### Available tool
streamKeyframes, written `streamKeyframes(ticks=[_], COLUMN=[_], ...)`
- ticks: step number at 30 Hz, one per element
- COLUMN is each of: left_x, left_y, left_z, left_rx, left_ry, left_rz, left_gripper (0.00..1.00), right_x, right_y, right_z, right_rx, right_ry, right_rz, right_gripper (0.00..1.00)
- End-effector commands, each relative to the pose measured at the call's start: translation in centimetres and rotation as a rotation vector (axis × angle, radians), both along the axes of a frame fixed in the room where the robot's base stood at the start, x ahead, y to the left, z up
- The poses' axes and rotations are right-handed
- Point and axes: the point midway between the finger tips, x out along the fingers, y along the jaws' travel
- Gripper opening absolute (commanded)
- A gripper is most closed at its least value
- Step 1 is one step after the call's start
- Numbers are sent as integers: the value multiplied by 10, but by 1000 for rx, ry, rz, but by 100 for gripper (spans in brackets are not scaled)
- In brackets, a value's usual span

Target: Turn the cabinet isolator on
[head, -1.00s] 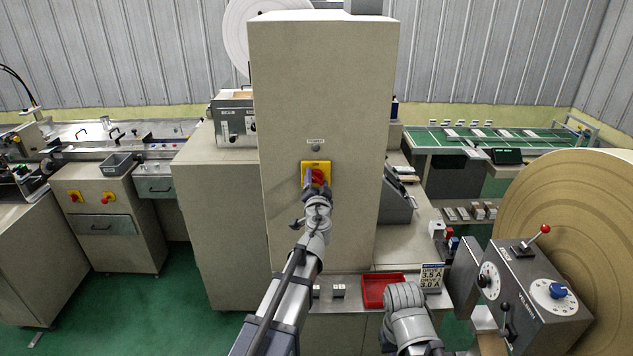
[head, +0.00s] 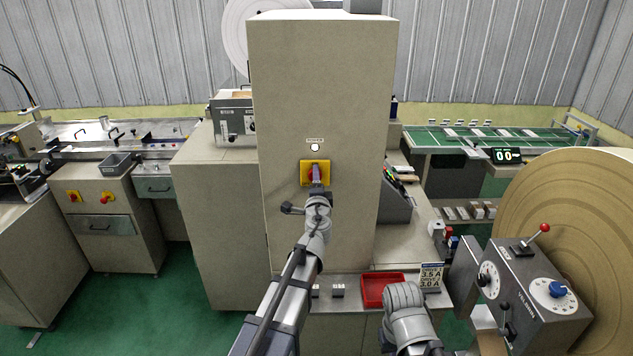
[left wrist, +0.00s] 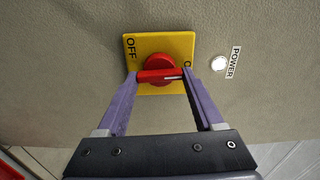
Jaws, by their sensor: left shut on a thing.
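The cabinet isolator is a red rotary knob (left wrist: 158,69) on a yellow plate (left wrist: 183,48) marked OFF, with a second label partly hidden by a finger. It is on the front of the tall beige cabinet (head: 320,90); the plate also shows in the head view (head: 305,168). My left gripper (left wrist: 161,78) is shut on the red knob's handle, one purple finger at each end. The POWER lamp (left wrist: 219,63) beside the plate is lit white. In the head view my left gripper (head: 316,178) covers part of the knob. My right gripper is out of view; only its arm shows.
A red tray (head: 372,302) lies on the low bench below the cabinet. A grey control box (head: 535,290) and a large brown roll (head: 570,205) stand at the right. A display (head: 506,155) at the back right is lit.

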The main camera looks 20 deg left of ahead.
Motion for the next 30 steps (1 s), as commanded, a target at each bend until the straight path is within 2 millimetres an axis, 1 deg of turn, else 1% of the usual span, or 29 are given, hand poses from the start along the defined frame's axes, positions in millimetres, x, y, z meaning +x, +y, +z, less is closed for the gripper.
streamKeyframes(ticks=[8, 20, 21, 28, 29, 30], left_x=[0, 0, 0, 0, 0, 0], left_y=[-1, -1, -1, 0, 0, 0], left_z=[-1, -1, -1, 0, 0, 0], left_rx=[50, 55, 55, 55, 55, 55], left_ry=[14, 16, 16, 16, 16, 16], left_rz=[-1, -1, -1, -1, -1, -1], left_gripper=[13, 13, 70, 96, 99, 99], right_x=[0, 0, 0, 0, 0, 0], right_y=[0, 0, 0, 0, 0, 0], right_z=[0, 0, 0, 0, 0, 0], right_rx=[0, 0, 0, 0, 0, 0], right_ry=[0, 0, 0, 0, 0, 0], right_rz=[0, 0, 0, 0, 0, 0], right_gripper=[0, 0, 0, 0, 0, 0])
